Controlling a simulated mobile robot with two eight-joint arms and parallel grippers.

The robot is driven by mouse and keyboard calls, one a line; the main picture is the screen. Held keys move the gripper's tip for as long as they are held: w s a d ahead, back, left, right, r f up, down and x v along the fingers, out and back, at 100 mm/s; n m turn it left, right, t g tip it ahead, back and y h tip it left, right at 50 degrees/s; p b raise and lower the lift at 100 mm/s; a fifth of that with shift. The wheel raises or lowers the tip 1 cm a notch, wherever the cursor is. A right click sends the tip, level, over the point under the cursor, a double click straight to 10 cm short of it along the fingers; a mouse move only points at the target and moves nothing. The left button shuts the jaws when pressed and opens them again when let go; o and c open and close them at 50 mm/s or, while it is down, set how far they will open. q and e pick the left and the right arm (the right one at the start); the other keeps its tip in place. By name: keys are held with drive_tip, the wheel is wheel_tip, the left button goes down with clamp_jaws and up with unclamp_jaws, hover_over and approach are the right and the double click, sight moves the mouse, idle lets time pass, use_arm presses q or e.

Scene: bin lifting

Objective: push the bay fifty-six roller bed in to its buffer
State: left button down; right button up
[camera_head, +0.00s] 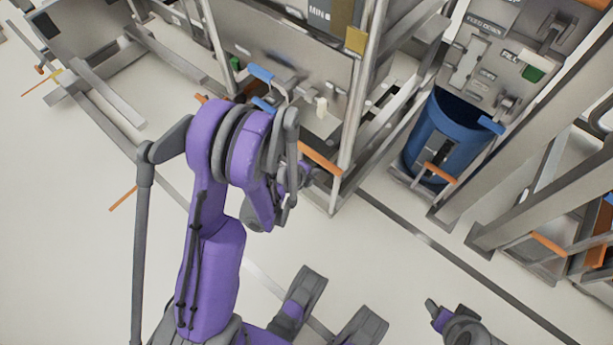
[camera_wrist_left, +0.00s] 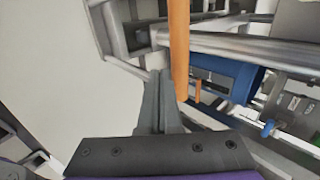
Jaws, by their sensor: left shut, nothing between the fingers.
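My left gripper (camera_head: 306,174) is at the lower front corner of a metal rack, close to an orange bar (camera_head: 321,158). In the left wrist view the left fingers (camera_wrist_left: 160,100) are together and empty. They are beside the orange bar (camera_wrist_left: 179,45), which runs upright in that picture; I cannot tell whether they touch it. I cannot make out a label for bay fifty-six, and the roller bed cannot be told apart surely from the rack frame. Part of my right arm (camera_head: 450,322) shows at the lower right; its finger state is unclear.
A blue bin (camera_head: 428,135) stands in the bay to the right, under a grey panel (camera_head: 490,60) with labels. A metal post (camera_head: 360,90) rises beside my left gripper. Low metal rails (camera_head: 105,90) lie at upper left.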

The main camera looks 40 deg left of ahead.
use_arm(q)
drive_tip(key=shift+w+d+f, duration=0.1)
drive_tip(key=shift+w, duration=1)
use_arm(e)
drive_tip(key=shift+f, duration=0.15)
